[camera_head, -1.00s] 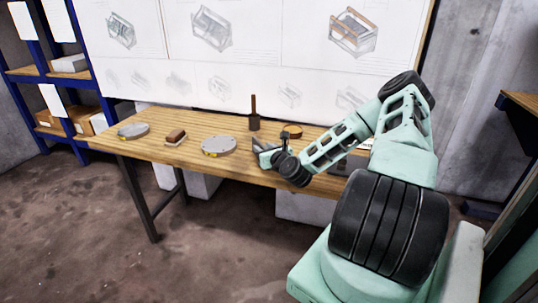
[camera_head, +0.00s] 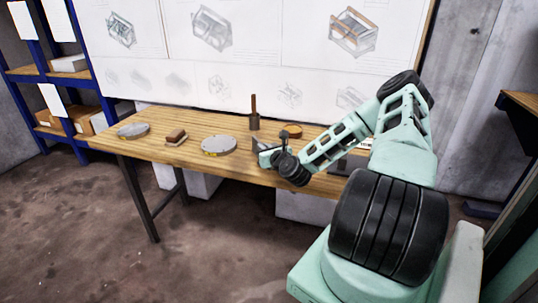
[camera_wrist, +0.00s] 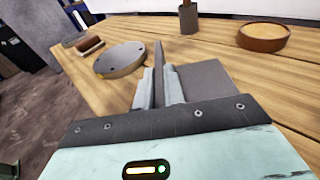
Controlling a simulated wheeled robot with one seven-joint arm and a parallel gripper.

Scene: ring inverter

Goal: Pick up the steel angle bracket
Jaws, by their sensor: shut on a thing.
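The steel angle bracket (camera_wrist: 208,80) is grey, with one flange lying flat and the other standing upright. My gripper (camera_wrist: 158,85) is shut on the upright flange, with one pale finger on each side of it. In the head view my gripper (camera_head: 272,154) is at the table's right half, near the front edge. The bracket is small there and mostly hidden by my wrist. I cannot tell whether its flat flange touches the table top.
On the wooden table (camera_head: 190,156) stand a grey disc (camera_head: 218,145), a brown block (camera_head: 176,136), another disc (camera_head: 133,130), a handled cylinder (camera_head: 254,123) and a brown ring (camera_head: 292,131). A dark flat thing (camera_head: 345,166) lies right of my wrist. A drawing board (camera_head: 260,70) stands behind.

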